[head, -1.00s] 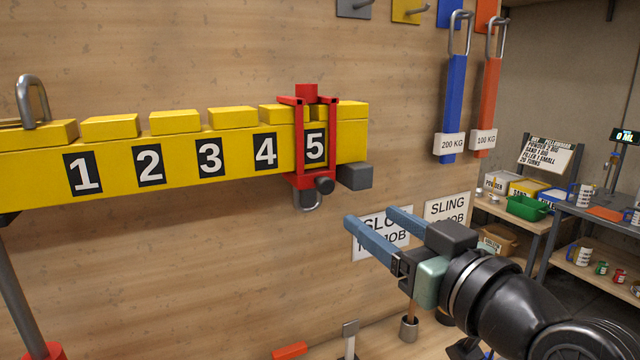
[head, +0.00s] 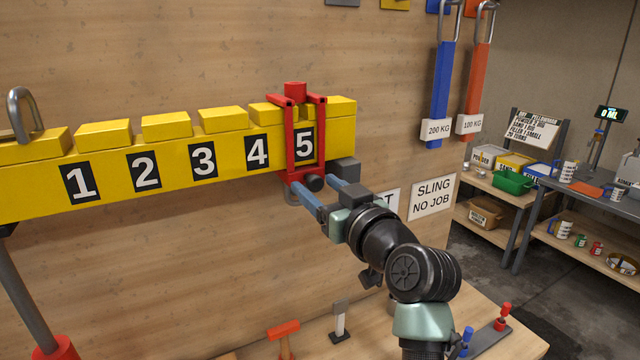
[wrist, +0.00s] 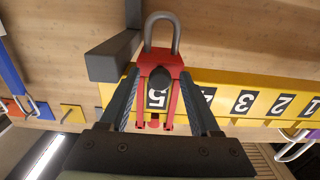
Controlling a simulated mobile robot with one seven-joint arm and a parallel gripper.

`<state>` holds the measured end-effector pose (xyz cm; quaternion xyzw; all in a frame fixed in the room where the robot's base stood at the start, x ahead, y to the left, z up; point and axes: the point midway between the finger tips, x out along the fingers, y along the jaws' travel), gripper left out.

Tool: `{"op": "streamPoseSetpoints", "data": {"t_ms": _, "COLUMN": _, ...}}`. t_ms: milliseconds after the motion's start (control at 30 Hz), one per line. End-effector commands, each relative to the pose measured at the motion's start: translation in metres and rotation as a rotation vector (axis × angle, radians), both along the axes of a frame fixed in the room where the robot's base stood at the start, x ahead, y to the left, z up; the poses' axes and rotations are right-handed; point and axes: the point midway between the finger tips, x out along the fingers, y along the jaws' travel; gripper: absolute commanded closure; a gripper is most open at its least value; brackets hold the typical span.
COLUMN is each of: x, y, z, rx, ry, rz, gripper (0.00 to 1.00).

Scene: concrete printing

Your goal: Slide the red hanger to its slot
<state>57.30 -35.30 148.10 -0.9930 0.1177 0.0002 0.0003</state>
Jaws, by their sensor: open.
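The red hanger (head: 291,140) straddles the yellow beam (head: 228,146) at the slot marked 5, near the beam's right end. A dark round knob and a grey loop show at its lower end. My gripper (head: 318,190) is open at the hanger's lower end, just in front of the beam. In the wrist view the hanger (wrist: 160,65) lies between the two blue fingers of my gripper (wrist: 162,95). Whether either finger touches it I cannot tell. The beam carries numbers 1 to 5 with raised yellow blocks and gaps along its top.
A grey block (head: 345,171) sticks out under the beam's right end, close to my fingers. Blue (head: 440,95) and orange (head: 475,92) slings hang on the wall at right. Below are a wooden bench (head: 380,335) and shelves with containers.

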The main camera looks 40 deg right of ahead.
Motion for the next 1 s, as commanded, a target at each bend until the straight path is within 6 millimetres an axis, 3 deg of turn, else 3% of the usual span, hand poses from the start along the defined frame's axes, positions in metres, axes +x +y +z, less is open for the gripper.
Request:
{"op": "streamPoseSetpoints", "data": {"t_ms": 133, "x": -0.0001, "y": 0.0001, "z": 0.0001, "rx": 0.0, "ry": 0.0, "rz": 0.0, "gripper": 0.37}}
{"op": "streamPoseSetpoints", "data": {"t_ms": 500, "x": -0.0004, "y": 0.0001, "z": 0.0002, "rx": 0.0, "ry": 0.0, "rz": 0.0, "gripper": 1.0}}
{"op": "streamPoseSetpoints", "data": {"t_ms": 1000, "x": -0.0005, "y": 0.0, "z": 0.0003, "rx": 0.0, "ry": 0.0, "rz": 0.0, "gripper": 1.0}}
